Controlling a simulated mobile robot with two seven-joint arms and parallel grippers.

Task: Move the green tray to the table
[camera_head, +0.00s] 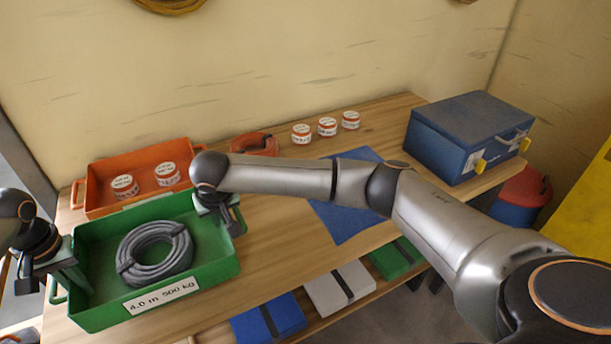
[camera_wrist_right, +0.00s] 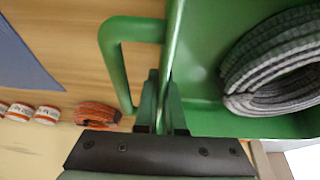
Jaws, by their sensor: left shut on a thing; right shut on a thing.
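The green tray (camera_head: 212,265) is at the left of the table (camera_head: 285,220) in the head view, with a grey coil (camera_head: 155,252) inside and a white label on its front wall. My left gripper (camera_head: 62,275) is at the tray's left end, shut on it. My right gripper (camera_head: 225,212) is shut on the tray's right end. In the right wrist view its fingers (camera_wrist_right: 163,85) pinch the green wall beside a loop handle (camera_wrist_right: 115,62). I cannot tell whether the tray touches the tabletop.
An orange tray (camera_head: 98,180) with two white-and-orange tins stands behind the green tray. Three more tins (camera_head: 327,127) and an orange coil (camera_head: 255,144) are at the back. A blue mat (camera_head: 345,225) and a blue case (camera_head: 465,140) lie to the right. Boxes sit on a lower shelf.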

